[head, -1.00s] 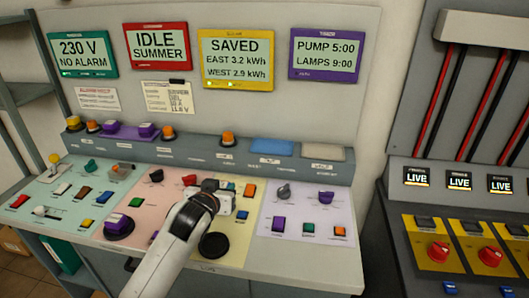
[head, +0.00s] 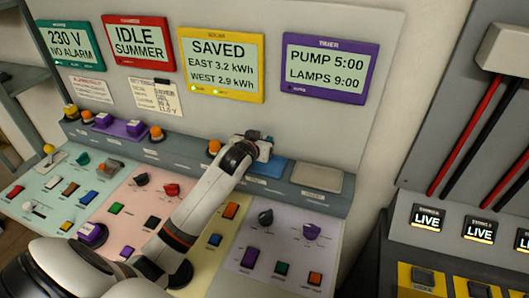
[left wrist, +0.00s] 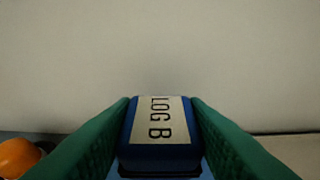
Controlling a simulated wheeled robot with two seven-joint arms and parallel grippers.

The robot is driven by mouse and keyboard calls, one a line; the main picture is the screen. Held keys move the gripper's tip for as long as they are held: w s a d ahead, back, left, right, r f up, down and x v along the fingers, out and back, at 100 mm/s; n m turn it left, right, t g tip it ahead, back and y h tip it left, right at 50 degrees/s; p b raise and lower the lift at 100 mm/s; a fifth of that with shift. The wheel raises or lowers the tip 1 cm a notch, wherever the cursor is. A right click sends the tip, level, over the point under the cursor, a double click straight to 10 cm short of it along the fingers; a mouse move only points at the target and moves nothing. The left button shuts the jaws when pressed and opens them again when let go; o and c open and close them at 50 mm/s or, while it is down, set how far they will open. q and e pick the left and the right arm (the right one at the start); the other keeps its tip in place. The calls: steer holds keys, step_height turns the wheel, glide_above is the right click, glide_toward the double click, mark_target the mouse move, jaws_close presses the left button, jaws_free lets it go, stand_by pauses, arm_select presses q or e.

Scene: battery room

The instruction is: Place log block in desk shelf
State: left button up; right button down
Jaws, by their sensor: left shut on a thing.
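My left gripper (head: 262,148) is at the raised grey shelf (head: 345,206) along the back of the console, over the blue pad (head: 277,168). In the left wrist view its two green fingers are shut on a blue block with a pale label reading "LOG B", the log block (left wrist: 160,150). The block sits between the fingers with its label facing the camera. In the head view the gripper hides most or all of the block. I cannot tell whether the block touches the pad. My right gripper is not in view.
An orange lamp (head: 214,146) stands just left of the gripper and also shows in the left wrist view (left wrist: 18,156). A beige pad (head: 317,178) lies to the right. A purple tray (head: 124,128) with purple blocks is further left. The display wall (head: 330,130) rises behind.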

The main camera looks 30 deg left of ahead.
mark_target(261, 164)
arm_select(q)
steer(key=shift+s+f, duration=0.15)
steer(key=shift+f, duration=0.8)
steer(key=f, duration=0.1)
steer(key=f+p, duration=0.1)
steer(key=f, duration=0.1)
steer(key=shift+w+d+f, duration=0.1)
steer(key=shift+w+f, duration=0.1)
steer(key=shift+f, duration=0.3)
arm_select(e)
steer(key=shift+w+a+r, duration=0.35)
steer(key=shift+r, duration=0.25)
arm_select(q)
steer(key=shift+f, duration=0.15)
steer(key=o, duration=1.1)
steer(key=shift+c, duration=0.2)
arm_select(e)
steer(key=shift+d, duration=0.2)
